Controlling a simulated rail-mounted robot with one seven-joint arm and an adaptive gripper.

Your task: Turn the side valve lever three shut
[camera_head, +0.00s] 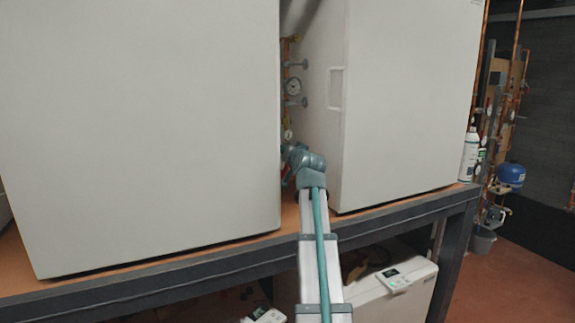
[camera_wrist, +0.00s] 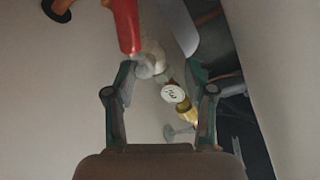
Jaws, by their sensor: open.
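A red lever (camera_wrist: 127,25) shows at the top of the wrist view, joined at its lower end to a pale valve body (camera_wrist: 152,58). My gripper (camera_wrist: 158,68) is open, with one finger on each side of the view. The lever's lower end lies just ahead of the left fingertip; I cannot tell whether they touch. A round white dial (camera_wrist: 173,93) and a brass fitting (camera_wrist: 191,114) show between the fingers. In the head view my arm reaches into the gap between two white cabinets, and its end hides most of the gripper and lever. Which lever is number three is not marked.
The left cabinet (camera_head: 140,120) and right cabinet (camera_head: 410,100) leave a narrow gap. The cabinets stand on a wooden shelf with a dark steel edge (camera_head: 400,223). A white spray bottle (camera_head: 469,155) stands at the right.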

